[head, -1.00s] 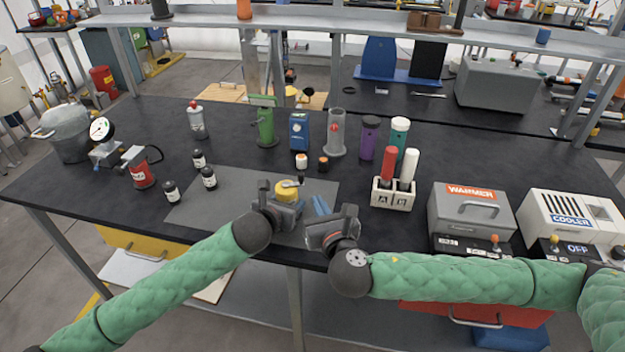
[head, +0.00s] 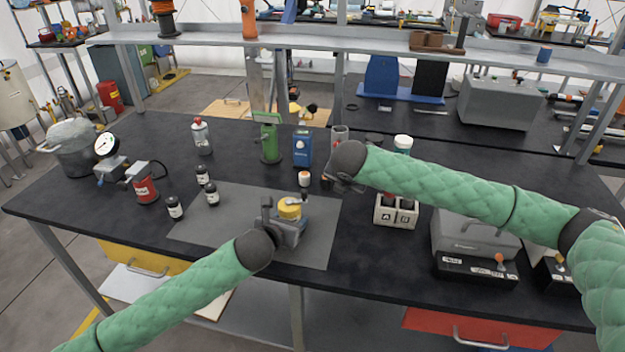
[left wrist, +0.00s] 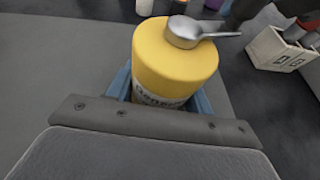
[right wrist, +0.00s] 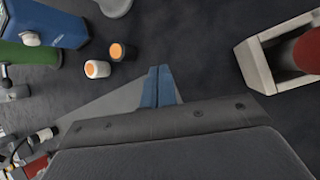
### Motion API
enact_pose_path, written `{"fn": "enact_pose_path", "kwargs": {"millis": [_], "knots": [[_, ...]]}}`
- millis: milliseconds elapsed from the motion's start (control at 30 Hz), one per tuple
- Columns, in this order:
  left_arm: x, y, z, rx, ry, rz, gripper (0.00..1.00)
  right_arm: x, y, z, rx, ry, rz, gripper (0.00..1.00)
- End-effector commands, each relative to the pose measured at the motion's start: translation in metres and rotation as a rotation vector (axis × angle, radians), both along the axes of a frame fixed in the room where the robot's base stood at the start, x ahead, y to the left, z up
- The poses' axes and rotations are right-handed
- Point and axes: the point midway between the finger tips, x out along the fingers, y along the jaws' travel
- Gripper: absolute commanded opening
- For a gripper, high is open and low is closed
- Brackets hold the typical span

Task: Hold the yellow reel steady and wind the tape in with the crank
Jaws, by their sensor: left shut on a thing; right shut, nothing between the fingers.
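The yellow reel (head: 290,208) stands upright on the grey mat near the front of the table. My left gripper (head: 286,232) is shut on it, with its blue fingers on both sides of the reel's lower body. In the left wrist view the reel (left wrist: 172,65) fills the space between the fingers, and the metal crank (left wrist: 188,32) lies across its top, pointing right. My right gripper (right wrist: 161,88) is shut and empty, with its blue fingertips together. It is raised above the table, behind and right of the reel and apart from it. No tape strip is clearly visible.
The blue box (head: 303,148) and green device (head: 269,140) stand behind. Black bottles (head: 212,194) stand left.

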Motion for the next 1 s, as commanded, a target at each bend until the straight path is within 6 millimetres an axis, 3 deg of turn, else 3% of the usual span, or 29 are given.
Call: {"fn": "enact_pose_path", "kwargs": {"millis": [367, 800, 1000], "knots": [[0.0, 0.0, 0.0, 0.0, 0.0, 0.0, 0.13, 0.01, 0.01, 0.043, 0.158, 0.363, -0.12, 0.0], [0.0, 0.0, 0.0, 0.0, 0.0, 0.0, 0.13, 0.003, 0.033, 0.132, 0.343, 0.762, -0.154, 0.0], [0.0, 0.0, 0.0, 0.0, 0.0, 0.0, 0.13, -0.001, 0.039, 0.157, 0.384, 0.851, -0.145, 0.0]]}}
